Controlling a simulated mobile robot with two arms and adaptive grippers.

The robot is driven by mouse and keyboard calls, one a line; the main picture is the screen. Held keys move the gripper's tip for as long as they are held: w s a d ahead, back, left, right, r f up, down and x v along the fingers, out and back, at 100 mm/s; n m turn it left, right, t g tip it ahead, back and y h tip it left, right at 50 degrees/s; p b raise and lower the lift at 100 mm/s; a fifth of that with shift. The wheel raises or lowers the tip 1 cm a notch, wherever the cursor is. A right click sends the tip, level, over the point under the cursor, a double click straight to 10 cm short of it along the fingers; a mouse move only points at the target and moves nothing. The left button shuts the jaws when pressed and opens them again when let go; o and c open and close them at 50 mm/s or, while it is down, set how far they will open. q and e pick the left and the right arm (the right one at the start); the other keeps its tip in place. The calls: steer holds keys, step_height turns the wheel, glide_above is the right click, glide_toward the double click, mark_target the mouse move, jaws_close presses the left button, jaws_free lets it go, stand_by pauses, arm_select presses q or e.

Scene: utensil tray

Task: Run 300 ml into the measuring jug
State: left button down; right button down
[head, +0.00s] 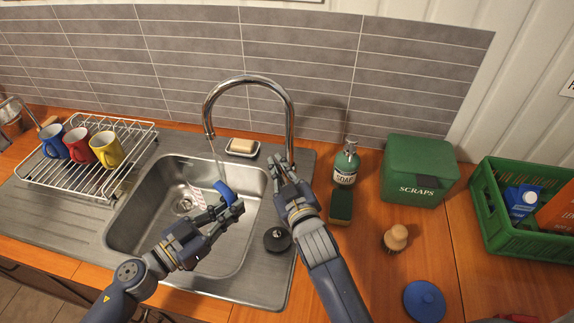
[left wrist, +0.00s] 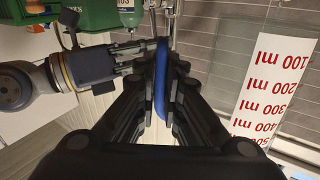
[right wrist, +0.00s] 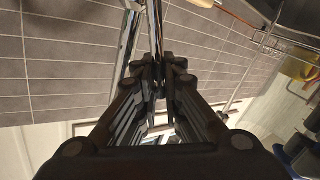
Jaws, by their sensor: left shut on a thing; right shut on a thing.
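The measuring jug is clear; its blue handle (head: 223,190) and white scale strip (head: 198,196) show over the sink basin in the head view. My left gripper (head: 233,203) is shut on the handle, which also shows in the left wrist view (left wrist: 161,85). The strip's red marks run from 100 to 500 ml there (left wrist: 275,90); I cannot make out a water level. The chrome tap (head: 250,80) arches above the jug, with a thin pale streak like water below its spout. My right gripper (head: 283,167) is shut on the tap's lever, mostly hidden by the fingers.
The sink (head: 125,215) lies under both arms, with a black plug (head: 277,240) on its right edge. A rack (head: 100,178) with mugs stands left. A soap bottle (head: 346,165), sponge (head: 341,207), brush (head: 396,238), scraps bin (head: 418,170) and green crate (head: 500,230) stand right.

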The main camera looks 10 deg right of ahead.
steer(key=shift+a+f+n, duration=0.6)
steer(key=shift+a+n, duration=0.25)
steer(key=shift+n, duration=0.25)
steer(key=shift+g, duration=0.3)
steer(key=c, duration=1.7)
jaws_free()
steer(key=shift+s+r, duration=0.1)
steer(key=s+d+r, duration=0.1)
steer(key=s, duration=1.1)
steer(key=shift+r, duration=0.15)
steer(key=shift+w, duration=0.1)
